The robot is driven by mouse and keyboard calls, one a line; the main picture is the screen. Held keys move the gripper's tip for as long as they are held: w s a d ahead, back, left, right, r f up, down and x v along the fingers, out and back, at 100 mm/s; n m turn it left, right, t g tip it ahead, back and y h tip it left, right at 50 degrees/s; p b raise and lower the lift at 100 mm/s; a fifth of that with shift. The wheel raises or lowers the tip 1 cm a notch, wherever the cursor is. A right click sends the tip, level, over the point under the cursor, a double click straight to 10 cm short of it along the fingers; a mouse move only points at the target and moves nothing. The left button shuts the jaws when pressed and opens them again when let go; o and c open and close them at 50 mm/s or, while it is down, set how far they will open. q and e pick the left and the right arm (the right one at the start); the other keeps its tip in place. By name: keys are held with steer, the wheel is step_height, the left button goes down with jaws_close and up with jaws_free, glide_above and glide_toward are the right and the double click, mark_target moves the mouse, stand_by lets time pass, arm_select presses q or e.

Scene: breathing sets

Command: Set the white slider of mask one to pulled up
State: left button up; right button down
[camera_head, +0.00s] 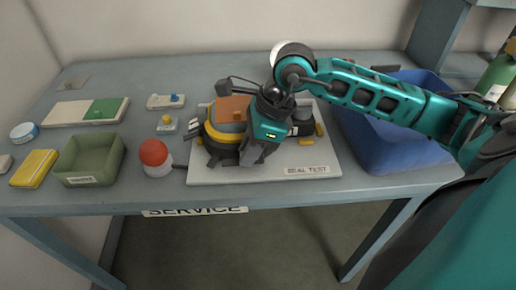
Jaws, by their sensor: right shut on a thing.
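A dark mask with a yellow band and an orange top (234,108) sits on the pale board (205,175) labelled SEAL TEST. I take it for mask one, but no marking that I can read says so. My right gripper (251,158) comes down over the mask's right side, fingers pointing down and shut on a part of it. The fingers and wrist hide that part. I cannot make out the white slider or its position. My left gripper is not in view.
A red-topped white round thing (155,157) stands close left of the board. A green tray (91,174), a yellow block (34,168) and a white-and-green plate (62,114) lie further left. A blue bin (398,157) stands right, under my right arm.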

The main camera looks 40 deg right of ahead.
steer(key=shift+w+a, duration=0.4)
steer(key=shift+a, duration=0.3)
steer(key=c, duration=1.3)
jaws_free()
